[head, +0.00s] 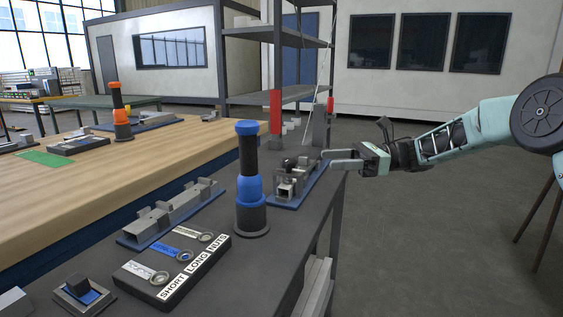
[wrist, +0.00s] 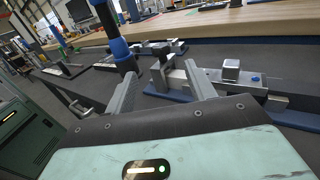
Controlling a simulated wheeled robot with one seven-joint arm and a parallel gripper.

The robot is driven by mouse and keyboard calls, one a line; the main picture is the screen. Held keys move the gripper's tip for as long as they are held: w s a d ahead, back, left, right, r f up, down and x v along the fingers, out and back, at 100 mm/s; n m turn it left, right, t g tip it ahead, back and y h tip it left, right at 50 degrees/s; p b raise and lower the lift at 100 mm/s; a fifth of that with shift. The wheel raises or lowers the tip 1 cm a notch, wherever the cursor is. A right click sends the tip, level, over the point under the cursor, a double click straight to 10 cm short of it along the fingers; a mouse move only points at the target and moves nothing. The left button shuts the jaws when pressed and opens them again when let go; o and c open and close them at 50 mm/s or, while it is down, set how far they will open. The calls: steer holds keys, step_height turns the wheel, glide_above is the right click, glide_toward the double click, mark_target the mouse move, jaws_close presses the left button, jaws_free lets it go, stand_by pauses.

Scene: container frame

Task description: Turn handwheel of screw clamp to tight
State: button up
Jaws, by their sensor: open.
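A screw clamp fixture (head: 296,180) with grey metal blocks on a blue base stands near the right edge of the dark bench. A dark rounded part (head: 288,162) on top of it may be the handwheel; it is too small to tell for sure. My gripper (head: 328,160) is open and empty, level, at the right end of the fixture with its fingers pointing left. In the wrist view, a grey upright post with a block on top (wrist: 162,70) shows beyond and between the open fingertips (wrist: 163,84). I cannot tell whether anything touches.
A blue and black column (head: 250,180) stands left of the fixture, close by. A long grey rail fixture (head: 172,215) and a labelled nuts box (head: 172,268) lie further left. A shelf rack (head: 275,38) rises behind.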

mark_target(288, 166)
steer(key=a, duration=0.4)
steer(key=s+a, duration=0.1)
steer(key=a, duration=0.3)
steer(key=s+a, duration=0.1)
steer(key=a, duration=0.4)
steer(key=shift+s, duration=0.15)
steer(key=c, duration=1)
